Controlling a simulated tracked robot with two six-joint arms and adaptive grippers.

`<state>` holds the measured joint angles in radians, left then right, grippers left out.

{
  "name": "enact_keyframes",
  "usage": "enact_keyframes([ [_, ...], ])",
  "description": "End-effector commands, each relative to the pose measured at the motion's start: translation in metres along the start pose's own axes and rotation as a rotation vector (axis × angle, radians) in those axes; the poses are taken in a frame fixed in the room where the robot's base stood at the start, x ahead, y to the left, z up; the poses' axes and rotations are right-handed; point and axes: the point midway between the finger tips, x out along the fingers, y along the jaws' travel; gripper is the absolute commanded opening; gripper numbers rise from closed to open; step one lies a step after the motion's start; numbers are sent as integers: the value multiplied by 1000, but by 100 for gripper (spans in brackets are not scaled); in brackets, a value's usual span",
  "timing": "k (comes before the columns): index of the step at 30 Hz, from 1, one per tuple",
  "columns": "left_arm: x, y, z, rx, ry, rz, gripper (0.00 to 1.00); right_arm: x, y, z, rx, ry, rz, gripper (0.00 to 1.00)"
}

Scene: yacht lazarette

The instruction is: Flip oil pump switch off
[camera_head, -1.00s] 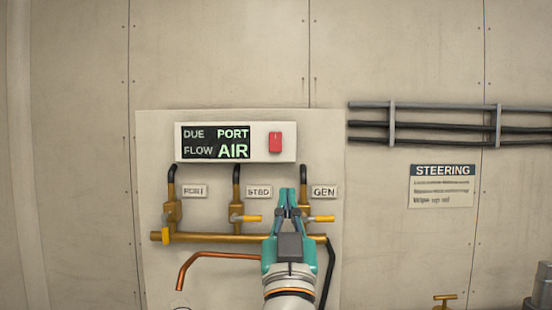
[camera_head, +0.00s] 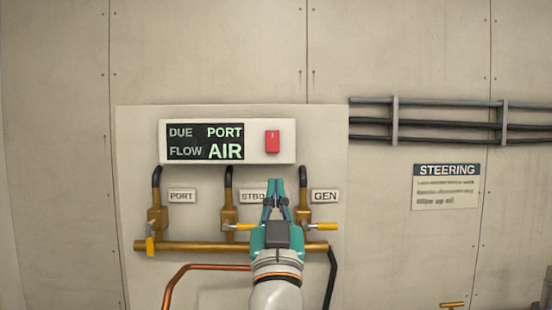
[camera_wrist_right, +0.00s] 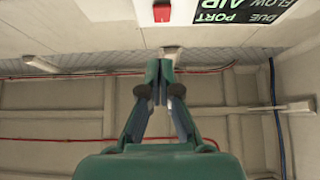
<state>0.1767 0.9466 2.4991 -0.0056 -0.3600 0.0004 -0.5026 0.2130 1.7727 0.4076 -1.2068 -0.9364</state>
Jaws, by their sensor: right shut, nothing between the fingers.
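The red rocker switch (camera_head: 272,141) sits at the right end of a white display box (camera_head: 283,156) on the wall panel. Its display (camera_head: 205,141) reads "DUE PORT" and "FLOW AIR". My right gripper (camera_head: 277,184), teal, is shut and empty, pointing up below the switch, between the STBD and GEN labels. In the right wrist view the switch (camera_wrist_right: 161,12) shows at the top edge, beyond the shut fingertips (camera_wrist_right: 160,68), with a visible gap between them. I cannot tell which way the switch is set. My left gripper is not in view.
Below the box, the PORT valve handle (camera_head: 150,245) points down; the STBD handle (camera_head: 243,227) and GEN handle (camera_head: 325,227) lie level. A brass manifold (camera_head: 190,246) and copper pipe (camera_head: 190,268) run lower. Cables (camera_head: 450,123) and a STEERING notice (camera_head: 446,186) are at right.

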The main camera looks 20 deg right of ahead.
Motion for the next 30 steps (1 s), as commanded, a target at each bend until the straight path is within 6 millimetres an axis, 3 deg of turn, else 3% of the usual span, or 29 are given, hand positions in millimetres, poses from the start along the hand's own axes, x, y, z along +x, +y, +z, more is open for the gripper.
enact_keyframes([
  [13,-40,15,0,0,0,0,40,90,1,-2,-2,-1,3,0],
  [21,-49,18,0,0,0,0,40,110,1,25,-2,-1,1,0],
  [30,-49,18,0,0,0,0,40,112,1,29,-1,-1,0,0],
])
